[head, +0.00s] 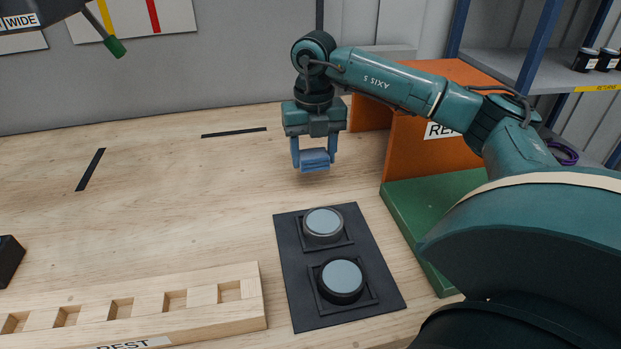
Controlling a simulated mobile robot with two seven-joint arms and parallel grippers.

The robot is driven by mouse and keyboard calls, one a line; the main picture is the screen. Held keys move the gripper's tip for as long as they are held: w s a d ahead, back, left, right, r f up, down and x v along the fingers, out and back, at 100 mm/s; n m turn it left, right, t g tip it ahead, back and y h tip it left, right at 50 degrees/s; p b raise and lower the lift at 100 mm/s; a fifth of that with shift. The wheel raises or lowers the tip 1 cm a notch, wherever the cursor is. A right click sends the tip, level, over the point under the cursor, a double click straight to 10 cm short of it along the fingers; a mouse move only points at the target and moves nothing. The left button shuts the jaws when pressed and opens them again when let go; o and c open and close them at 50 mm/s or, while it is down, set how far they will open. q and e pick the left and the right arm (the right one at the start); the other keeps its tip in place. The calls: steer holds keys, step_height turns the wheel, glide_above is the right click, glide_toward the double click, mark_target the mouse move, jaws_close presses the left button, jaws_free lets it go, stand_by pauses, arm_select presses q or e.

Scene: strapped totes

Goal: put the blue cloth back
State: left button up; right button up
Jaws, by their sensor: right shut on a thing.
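My right gripper (314,166) hangs in the air above the wooden table, pointing down. It is shut on the folded blue cloth (315,158), which sits between its two blue fingers. The cloth is above the table, just behind the black mat. The gripper partly hides the cloth's sides. My left gripper is not in view.
A black mat (298,292) with two round grey-topped pieces (324,222) lies in front. A slotted wooden rest (245,312) is at front left. An orange bin (400,150) and green tray (415,192) stand at right, partly behind my arm. The table's left middle is clear.

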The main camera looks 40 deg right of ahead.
mark_target(313, 189)
steer(key=shift+f, duration=2.95)
steer(key=shift+s, duration=0.1)
steer(key=shift+f, duration=0.15)
steer(key=o, duration=1)
step_height(313, 189, up, 12)
steer(key=shift+r, duration=0.2)
